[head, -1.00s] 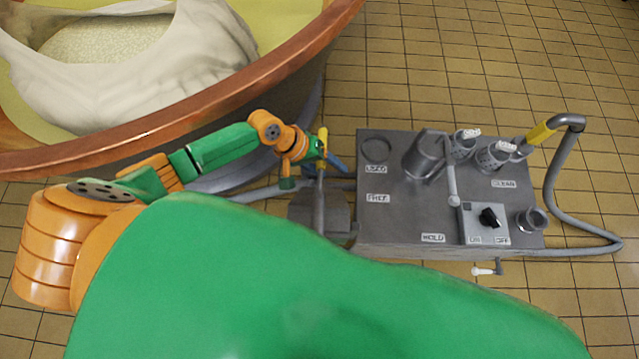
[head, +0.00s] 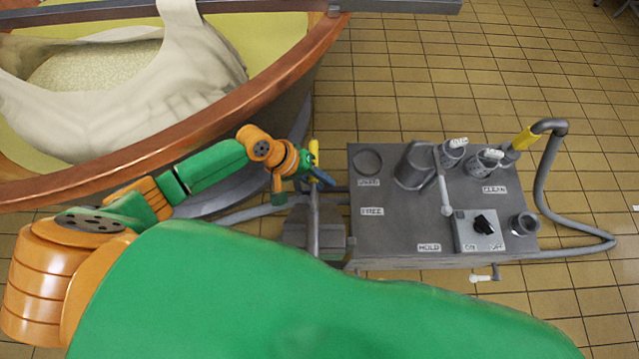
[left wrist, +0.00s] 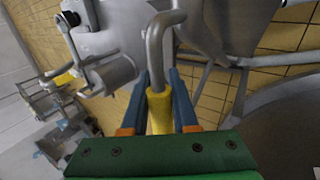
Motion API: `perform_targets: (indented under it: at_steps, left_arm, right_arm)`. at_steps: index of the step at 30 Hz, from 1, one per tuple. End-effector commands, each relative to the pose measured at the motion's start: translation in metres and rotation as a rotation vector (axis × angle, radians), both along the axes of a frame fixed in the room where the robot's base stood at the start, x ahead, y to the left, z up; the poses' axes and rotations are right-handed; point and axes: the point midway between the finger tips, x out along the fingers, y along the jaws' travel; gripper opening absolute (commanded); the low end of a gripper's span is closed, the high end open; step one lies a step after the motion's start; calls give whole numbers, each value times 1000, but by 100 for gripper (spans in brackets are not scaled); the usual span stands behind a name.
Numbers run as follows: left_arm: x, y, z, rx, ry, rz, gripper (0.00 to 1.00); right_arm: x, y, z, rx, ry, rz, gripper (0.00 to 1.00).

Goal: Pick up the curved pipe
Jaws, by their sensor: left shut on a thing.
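The curved pipe is a grey bent tube with a yellow sleeve. My left gripper (head: 316,172) is shut on the yellow sleeve (head: 314,153), to the left of the grey box. Its grey length (head: 314,228) hangs below the gripper in the head view. In the left wrist view the yellow sleeve (left wrist: 160,112) sits between the blue fingers of my left gripper (left wrist: 160,98), and the grey bent end (left wrist: 155,45) reaches out beyond them. Whether the pipe touches anything lower down is unclear. My right gripper is not in view.
The grey box (head: 400,225) carries cups, labels and a black switch. A hose with a yellow grip (head: 524,138) curves off its right side. A copper-rimmed vat (head: 250,110) stands behind my left arm, with a grey beam (head: 400,7) above.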

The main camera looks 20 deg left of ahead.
Motion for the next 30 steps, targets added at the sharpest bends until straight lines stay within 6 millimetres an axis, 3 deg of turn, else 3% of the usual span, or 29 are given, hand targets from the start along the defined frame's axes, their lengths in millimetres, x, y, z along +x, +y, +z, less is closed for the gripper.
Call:
perform_targets:
  at_steps: [9,18,24,30]
  left_arm:
    - [1,0,81,-4,-5,-1,0]
    - [1,0,142,-3,-5,-1,0]
    - [1,0,160,-3,-3,0,0]
    - [1,0,163,-3,-1,1,0]
  right_arm:
    - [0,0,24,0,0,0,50]
    - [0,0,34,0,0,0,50]
    - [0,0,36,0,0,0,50]
    - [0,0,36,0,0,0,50]
